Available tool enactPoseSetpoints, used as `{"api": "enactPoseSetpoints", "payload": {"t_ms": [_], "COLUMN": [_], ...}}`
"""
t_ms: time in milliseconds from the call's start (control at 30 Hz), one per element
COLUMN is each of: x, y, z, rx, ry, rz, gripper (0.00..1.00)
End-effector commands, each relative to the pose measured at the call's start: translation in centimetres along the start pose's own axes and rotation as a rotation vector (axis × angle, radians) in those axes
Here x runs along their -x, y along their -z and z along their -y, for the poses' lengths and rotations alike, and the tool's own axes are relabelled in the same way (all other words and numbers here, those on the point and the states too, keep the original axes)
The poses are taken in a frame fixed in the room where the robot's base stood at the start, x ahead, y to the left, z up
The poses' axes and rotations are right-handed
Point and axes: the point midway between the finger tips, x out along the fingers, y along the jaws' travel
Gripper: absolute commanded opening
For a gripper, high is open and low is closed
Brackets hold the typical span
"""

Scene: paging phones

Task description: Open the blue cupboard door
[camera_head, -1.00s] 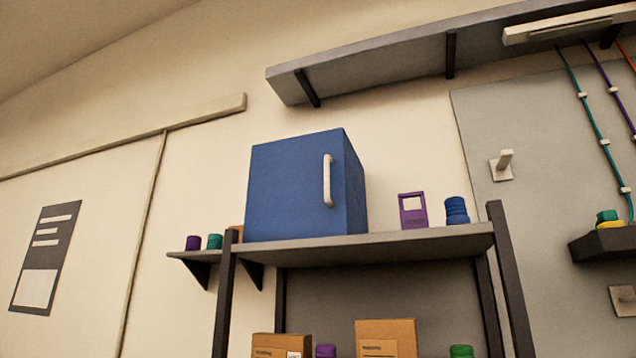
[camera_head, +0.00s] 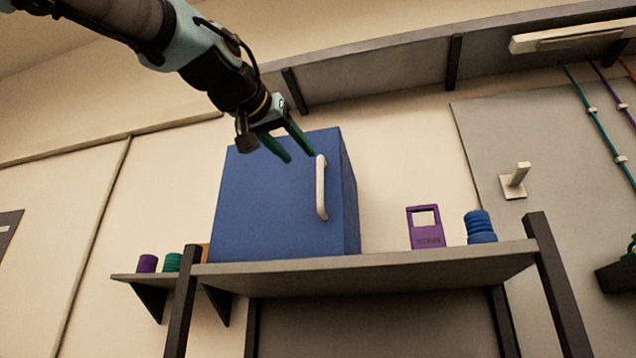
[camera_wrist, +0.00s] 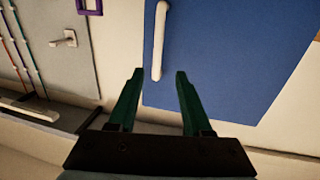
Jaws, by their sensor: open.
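The blue cupboard (camera_head: 270,205) stands on a grey shelf, and its door is shut. A white vertical bar handle (camera_head: 321,188) is on the right side of the door. My gripper (camera_head: 300,157) is in front of the upper part of the door, its green fingers open and empty. The right finger's tip shows near the handle's top in the head view. In the wrist view the blue door (camera_wrist: 230,50) and the white handle (camera_wrist: 159,40) lie beyond the open fingers (camera_wrist: 160,72). The handle shows between the fingertips' directions, and I see no contact.
The shelf (camera_head: 400,265) also holds a purple frame-like item (camera_head: 425,227) and a blue ribbed cylinder (camera_head: 480,227) to the right. A grey overhead ledge (camera_head: 380,95) runs above the cupboard. Purple (camera_head: 147,263) and green (camera_head: 172,262) cylinders sit on a small left shelf.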

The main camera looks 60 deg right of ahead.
Motion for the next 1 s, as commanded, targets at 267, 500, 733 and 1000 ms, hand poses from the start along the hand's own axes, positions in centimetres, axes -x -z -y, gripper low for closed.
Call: {"api": "enactPoseSetpoints", "payload": {"t_ms": [267, 500, 733, 1000], "x": [-2.8, -7.3, -10.0, -10.6], "y": [0.9, 1.1, 0.8, 0.6], "z": [-0.5, -0.5, -0.6, -0.5], "rx": [-0.001, -0.002, -0.002, -0.002], "ry": [-0.011, -0.011, -0.010, -0.009], "rz": [-0.006, -0.007, -0.009, -0.010], "gripper": [0.50, 0.50, 0.50, 0.50]}}
